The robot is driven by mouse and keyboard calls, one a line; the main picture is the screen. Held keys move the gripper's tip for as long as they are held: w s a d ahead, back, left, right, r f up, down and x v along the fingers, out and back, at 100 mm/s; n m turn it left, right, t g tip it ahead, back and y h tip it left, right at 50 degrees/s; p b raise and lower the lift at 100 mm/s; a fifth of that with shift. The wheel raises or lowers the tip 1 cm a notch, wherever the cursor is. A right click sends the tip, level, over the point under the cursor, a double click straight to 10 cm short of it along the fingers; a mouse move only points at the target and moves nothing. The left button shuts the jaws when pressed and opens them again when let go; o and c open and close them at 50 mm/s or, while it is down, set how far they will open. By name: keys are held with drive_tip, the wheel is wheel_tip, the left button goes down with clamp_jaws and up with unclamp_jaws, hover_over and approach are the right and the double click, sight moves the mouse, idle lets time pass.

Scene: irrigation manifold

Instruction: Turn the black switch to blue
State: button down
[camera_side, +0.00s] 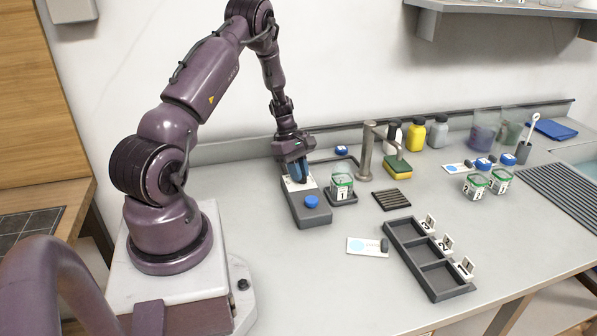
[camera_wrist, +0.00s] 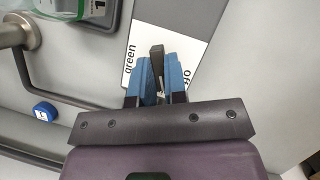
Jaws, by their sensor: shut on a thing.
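The black switch (camera_wrist: 157,58) stands between the blue fingers of my gripper (camera_wrist: 158,85) in the wrist view. My gripper is shut on it. The switch sits on a white label plate (camera_wrist: 136,50), where "green" reads to its left and part of "off" to its right. No "blue" marking is visible; part of the plate is hidden under my gripper. In the side view my gripper (camera_side: 297,171) points down over the far end of a grey box (camera_side: 309,216), which carries the plate and a round blue button (camera_side: 311,201). My fingers hide the switch there.
A jar marked 1 (camera_side: 342,186) stands on a dark pad close right of the box. A tap (camera_side: 365,152) and a blue cap (camera_side: 342,150) are behind. A three-compartment tray (camera_side: 401,240) lies at front right. The counter left of the box is clear.

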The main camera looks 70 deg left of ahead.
drive_tip(key=m+g, duration=0.1)
drive_tip(key=m, duration=0.1)
drive_tip(key=m+g, duration=0.1)
drive_tip(key=m, duration=0.2)
drive_tip(key=shift+w+m+h, duration=0.1)
drive_tip(key=shift+m+h, duration=0.2)
drive_tip(key=shift+w+r+m+g, duration=0.1)
drive_tip(key=shift+m+g, duration=0.8)
drive_tip(key=shift+m, duration=1.3)
drive_tip(key=c, duration=1.2)
unclamp_jaws()
drive_tip(key=shift+o, duration=0.2)
drive_tip(key=v, duration=1.2)
drive_tip(key=shift+r, duration=0.5)
drive_tip(key=shift+w+d, duration=0.15)
